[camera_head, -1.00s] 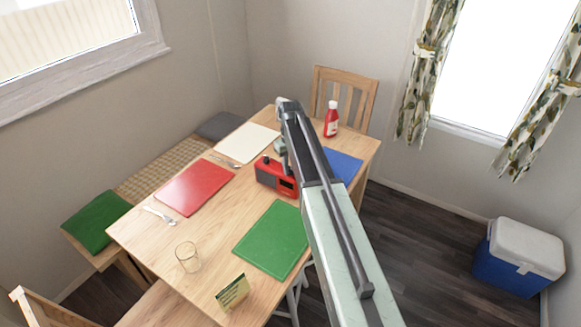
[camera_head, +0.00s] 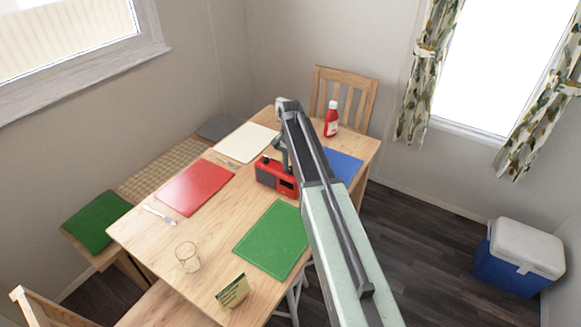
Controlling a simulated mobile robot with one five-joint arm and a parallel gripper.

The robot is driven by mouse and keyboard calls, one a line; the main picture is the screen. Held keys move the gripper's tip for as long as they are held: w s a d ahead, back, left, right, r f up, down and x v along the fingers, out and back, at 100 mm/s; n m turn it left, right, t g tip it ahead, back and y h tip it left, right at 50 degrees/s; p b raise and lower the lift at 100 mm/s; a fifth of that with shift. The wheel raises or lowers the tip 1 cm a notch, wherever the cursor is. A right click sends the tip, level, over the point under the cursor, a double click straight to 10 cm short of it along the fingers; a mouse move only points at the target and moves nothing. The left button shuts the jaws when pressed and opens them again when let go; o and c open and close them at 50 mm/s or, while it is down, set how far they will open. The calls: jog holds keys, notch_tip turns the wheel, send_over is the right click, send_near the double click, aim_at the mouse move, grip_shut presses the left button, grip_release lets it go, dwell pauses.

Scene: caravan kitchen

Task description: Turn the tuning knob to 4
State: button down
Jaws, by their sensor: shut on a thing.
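A red radio (camera_head: 268,172) with a dark front panel stands on the wooden table (camera_head: 212,220), near the table's middle. My arm reaches over the table from the lower right and hides the radio's right part. My gripper (camera_head: 284,164) points down at the radio's top and is shut on a part there, which looks like the tuning knob. The knob itself and any numbers on its scale are hidden or too small to read.
Red, green, white and blue placemats lie around the radio. A red bottle (camera_head: 332,119) stands behind my arm. A glass (camera_head: 188,257) and a small card (camera_head: 233,292) stand at the front. A blue cooler (camera_head: 518,258) is on the floor.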

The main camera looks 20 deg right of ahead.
jog(key=m, duration=1.8)
jog(key=shift+m, duration=0.6)
jog(key=c, duration=1.1)
grip_release()
jog(key=shift+c, duration=0.2)
jog(key=shift+r, duration=0.1)
